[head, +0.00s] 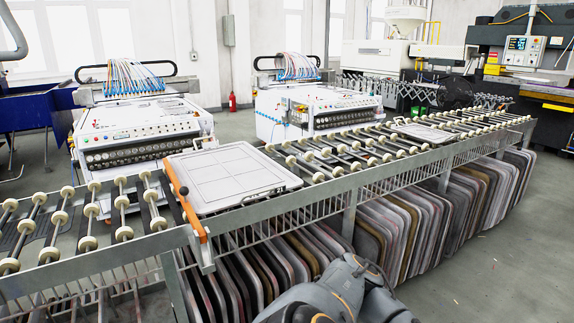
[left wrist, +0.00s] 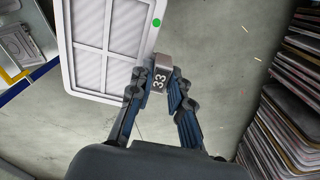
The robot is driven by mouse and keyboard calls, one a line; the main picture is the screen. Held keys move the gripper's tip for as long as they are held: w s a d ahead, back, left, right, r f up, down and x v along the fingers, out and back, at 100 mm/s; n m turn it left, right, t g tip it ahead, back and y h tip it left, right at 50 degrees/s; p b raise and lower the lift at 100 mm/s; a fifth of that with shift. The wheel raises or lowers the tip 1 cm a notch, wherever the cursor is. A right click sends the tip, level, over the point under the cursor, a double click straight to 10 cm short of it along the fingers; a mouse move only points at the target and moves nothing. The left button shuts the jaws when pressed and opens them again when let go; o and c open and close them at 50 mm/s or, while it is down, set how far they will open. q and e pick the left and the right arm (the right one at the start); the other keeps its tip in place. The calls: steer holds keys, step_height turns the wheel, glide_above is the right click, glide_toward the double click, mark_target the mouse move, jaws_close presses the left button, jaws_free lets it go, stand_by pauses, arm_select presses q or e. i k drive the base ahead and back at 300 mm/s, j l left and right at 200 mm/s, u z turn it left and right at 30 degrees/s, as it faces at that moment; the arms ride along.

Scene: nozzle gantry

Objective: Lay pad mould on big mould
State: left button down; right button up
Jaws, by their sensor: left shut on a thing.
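A large white plate with rounded corners and thin cross lines, which I take for the big mould (head: 232,172), lies flat on the roller conveyor in the head view. In the left wrist view, my left gripper (left wrist: 162,84) is shut on a grey tab marked 33 (left wrist: 161,74) at the edge of a white-framed panel, which I take for the pad mould (left wrist: 88,44). The panel has grey hatched panes and a green dot, and hangs above the grey floor. Part of it is out of frame. Neither gripper shows in the head view, and my right gripper is not seen.
The roller conveyor (head: 368,148) runs across the head view, with an orange-ended bar (head: 186,208) beside the plate's left edge. A smaller plate (head: 422,132) lies farther right. Several panels (head: 432,205) stand upright beneath. A panel stack (left wrist: 284,125) is right of my left gripper.

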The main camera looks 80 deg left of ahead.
mark_target(228, 171)
steer(key=i+j+u, duration=0.1)
steer(key=u, duration=0.4)
steer(key=i+j+u, duration=0.15)
steer(key=u, duration=0.3)
steer(key=i+j+u, duration=0.15)
steer(key=u, duration=0.35)
steer(key=i+j+u, duration=0.1)
steer(key=u, duration=0.4)
steer(key=i, duration=0.05)
